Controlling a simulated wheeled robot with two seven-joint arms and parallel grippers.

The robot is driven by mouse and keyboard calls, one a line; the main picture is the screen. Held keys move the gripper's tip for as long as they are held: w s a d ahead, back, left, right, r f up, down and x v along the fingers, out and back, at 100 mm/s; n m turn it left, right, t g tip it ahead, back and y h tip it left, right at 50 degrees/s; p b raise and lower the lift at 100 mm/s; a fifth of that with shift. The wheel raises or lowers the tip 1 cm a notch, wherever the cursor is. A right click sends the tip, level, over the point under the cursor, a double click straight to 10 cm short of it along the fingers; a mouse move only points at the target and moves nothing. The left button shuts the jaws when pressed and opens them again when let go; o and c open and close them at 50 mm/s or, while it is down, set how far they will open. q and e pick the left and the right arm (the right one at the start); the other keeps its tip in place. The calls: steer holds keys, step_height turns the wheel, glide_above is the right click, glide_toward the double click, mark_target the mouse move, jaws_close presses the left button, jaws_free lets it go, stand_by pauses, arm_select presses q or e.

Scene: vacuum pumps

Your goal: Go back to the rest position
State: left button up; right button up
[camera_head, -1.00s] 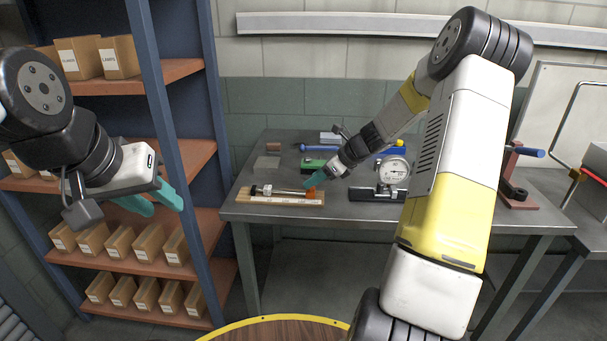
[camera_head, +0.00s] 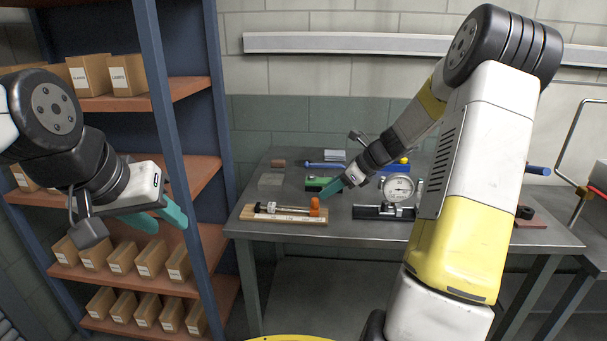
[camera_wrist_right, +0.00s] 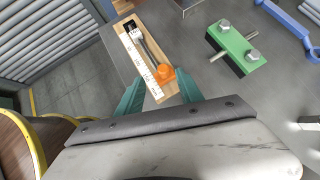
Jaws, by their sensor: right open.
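My right gripper (camera_head: 331,188) is open and empty above the workbench in the head view. Its two green fingers also show in the wrist view (camera_wrist_right: 160,92), spread apart. Beyond them lies a wooden board (camera_head: 246,219) with a metal rod-like part and an orange knob (camera_head: 315,206); the knob also shows in the wrist view (camera_wrist_right: 165,74). The fingers appear apart from the knob. My left gripper (camera_head: 166,217) hangs at the left in front of the shelf. Its green fingers show, with a gap between them, and hold nothing visible.
The grey workbench (camera_head: 345,239) carries a dial gauge (camera_head: 398,188) on a black base, a green block (camera_wrist_right: 236,46) with bolts and a blue tool (camera_wrist_right: 289,22). A shelf (camera_head: 190,165) with cardboard boxes stands at the left. Open air lies above the bench front.

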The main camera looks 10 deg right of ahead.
steer(key=s+a+r+n+h, duration=0.2)
steer(key=s+a+r+n, duration=0.2)
steer(key=s+r+n, duration=0.45)
steer(key=s+a+r+n+h, duration=0.2)
steer(key=s+a+r+n, duration=0.3)
steer(key=s+n, duration=0.55)
steer(key=s+d+r+n, duration=0.1)
steer(key=s+n, duration=0.5)
steer(key=s, duration=0.5)
steer(key=shift+r+n+t+h, duration=0.15)
steer(key=shift+n+t+h, duration=0.25)
